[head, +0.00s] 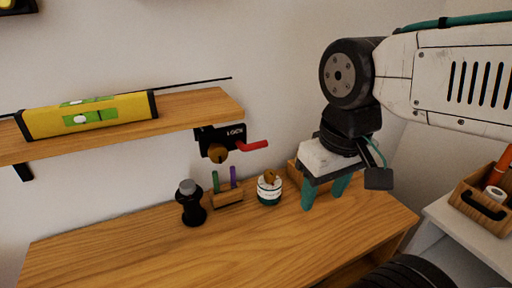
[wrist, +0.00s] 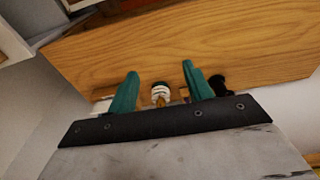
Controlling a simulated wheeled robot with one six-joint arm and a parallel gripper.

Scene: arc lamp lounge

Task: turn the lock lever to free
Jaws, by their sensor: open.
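The lock lever (head: 252,146) is a red handle on a brass hub, fixed to a black plate marked LOCK (head: 234,130) on the wall under the end of the wooden shelf. In the wrist view my gripper (wrist: 158,92) shows both fingers apart. The lock does not clearly show there.
A yellow spirit level (head: 90,115) lies on the shelf (head: 200,108). On the wooden cabinet top (head: 120,250) stand a black grinder-like object (head: 191,205), a small pen holder (head: 228,199) and a white-and-teal jar (head: 269,190). A wooden caddy (head: 480,205) sits at the right.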

